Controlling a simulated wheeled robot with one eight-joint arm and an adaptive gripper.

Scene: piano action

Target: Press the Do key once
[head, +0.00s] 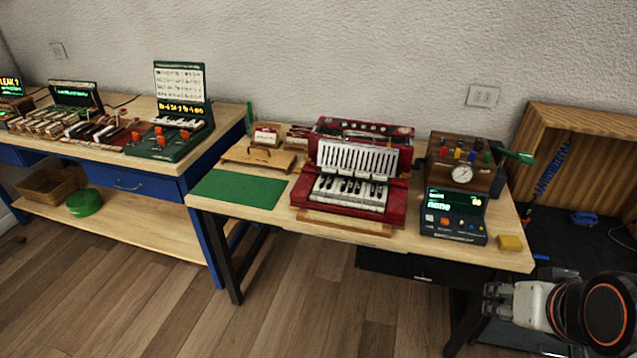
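A red accordion-like instrument (398,205) stands in the middle of the near table. It has a row of white and black piano keys (348,190) facing me, with a white grille above them. The keys are too small to read any note name, so I cannot tell which is the Do key. A green unit (175,145) on the left bench also has small white keys, below a sheet of notes. My gripper (488,305) is at the lower right, in front of and below the table's right end, far from the keys. Its fingers are too small to tell open from shut.
A dark console (455,215) with a lit screen, a yellow block (510,243) and a wooden box with a gauge (462,174) stand right of the instrument. A green mat (238,189) lies left. A wooden crate (575,115) stands at the far right.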

